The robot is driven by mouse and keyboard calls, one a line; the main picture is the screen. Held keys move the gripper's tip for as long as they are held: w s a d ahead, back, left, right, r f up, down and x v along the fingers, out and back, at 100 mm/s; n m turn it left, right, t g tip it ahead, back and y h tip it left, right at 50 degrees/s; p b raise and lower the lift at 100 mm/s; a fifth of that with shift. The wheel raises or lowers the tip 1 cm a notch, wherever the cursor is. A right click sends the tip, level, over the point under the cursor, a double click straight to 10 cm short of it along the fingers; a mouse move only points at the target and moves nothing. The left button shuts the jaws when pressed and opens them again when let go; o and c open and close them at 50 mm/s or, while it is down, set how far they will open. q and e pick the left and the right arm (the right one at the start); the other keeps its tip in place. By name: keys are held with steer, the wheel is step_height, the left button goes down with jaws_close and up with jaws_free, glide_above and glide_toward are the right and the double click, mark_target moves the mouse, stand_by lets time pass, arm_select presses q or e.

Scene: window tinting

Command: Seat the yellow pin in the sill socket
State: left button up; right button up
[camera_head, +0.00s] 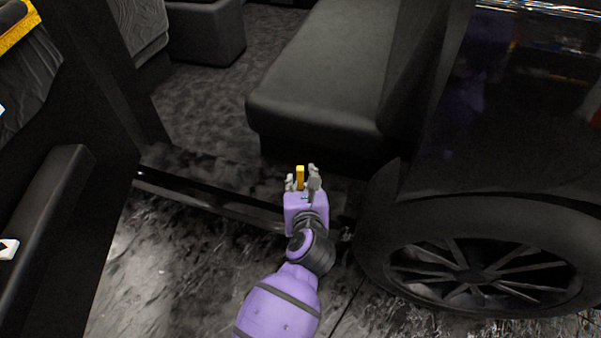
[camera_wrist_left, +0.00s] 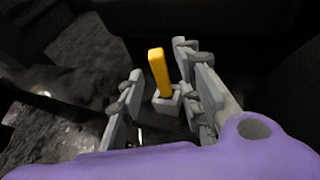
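The yellow pin (camera_head: 300,176) stands between the fingers of my left gripper (camera_head: 302,182) at the car's door sill (camera_head: 205,196). In the left wrist view the pin (camera_wrist_left: 158,72) is nearly upright, leaning slightly. Its lower end goes into a small grey square socket (camera_wrist_left: 167,104). The fingers of my left gripper (camera_wrist_left: 165,95) are spread on both sides of the pin, with a visible gap on each side. How deep the pin sits is hidden inside the socket. My right gripper is in neither view.
A dark car seat (camera_head: 320,85) lies beyond the sill. The open door (camera_head: 45,200) stands at left, with a white marker tile (camera_head: 8,248) on it. A wheel (camera_head: 470,270) and dark body panel (camera_head: 510,140) are close on the right.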

arm_select(q)
steer(key=p+v, duration=0.1)
steer(key=v, duration=0.6)
steer(key=shift+s+p, duration=0.35)
steer(key=shift+p, duration=0.05)
steer(key=shift+r, duration=0.1)
